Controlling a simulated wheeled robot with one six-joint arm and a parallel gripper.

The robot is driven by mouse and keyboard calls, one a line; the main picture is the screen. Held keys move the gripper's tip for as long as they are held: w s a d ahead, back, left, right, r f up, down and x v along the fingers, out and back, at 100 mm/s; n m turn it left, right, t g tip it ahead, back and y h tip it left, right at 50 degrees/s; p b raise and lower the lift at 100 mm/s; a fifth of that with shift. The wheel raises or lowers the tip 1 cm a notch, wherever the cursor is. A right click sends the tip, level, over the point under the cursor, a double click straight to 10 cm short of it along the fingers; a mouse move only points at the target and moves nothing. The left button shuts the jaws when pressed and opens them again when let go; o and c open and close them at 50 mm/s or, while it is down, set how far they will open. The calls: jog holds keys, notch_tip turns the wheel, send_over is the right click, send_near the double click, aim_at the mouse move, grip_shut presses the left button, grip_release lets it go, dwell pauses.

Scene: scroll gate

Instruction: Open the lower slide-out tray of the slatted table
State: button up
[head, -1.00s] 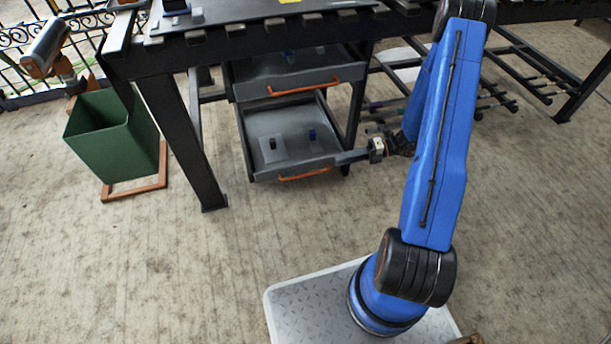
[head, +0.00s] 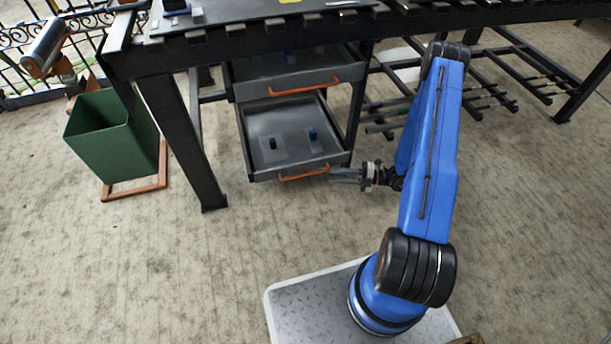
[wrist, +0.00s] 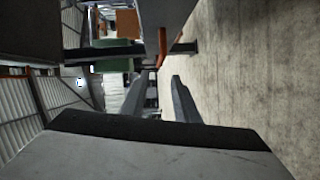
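The lower slide-out tray (head: 291,156) under the slatted table (head: 235,42) is pulled out, its grey interior showing below the upper tray. Its orange handle (head: 303,174) runs along the front edge. My gripper (head: 336,175) is just right of the handle, by the tray's front right corner, with its fingers pointing left. In the wrist view my gripper (wrist: 158,88) has its two fingers apart with nothing between them. An orange handle (wrist: 162,45) shows beyond the fingertips there. I cannot tell whether a finger touches the tray.
The upper tray (head: 290,72) with its own orange handle (head: 305,87) sits above. A table leg (head: 182,140) and a green bin (head: 110,135) are to the left. The floor in front of the tray is clear.

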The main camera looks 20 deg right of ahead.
aim_at(306, 175)
jog(key=x, duration=1.3)
jog(key=shift+w+a, duration=0.1)
jog(key=shift+a, duration=0.1)
grip_shut()
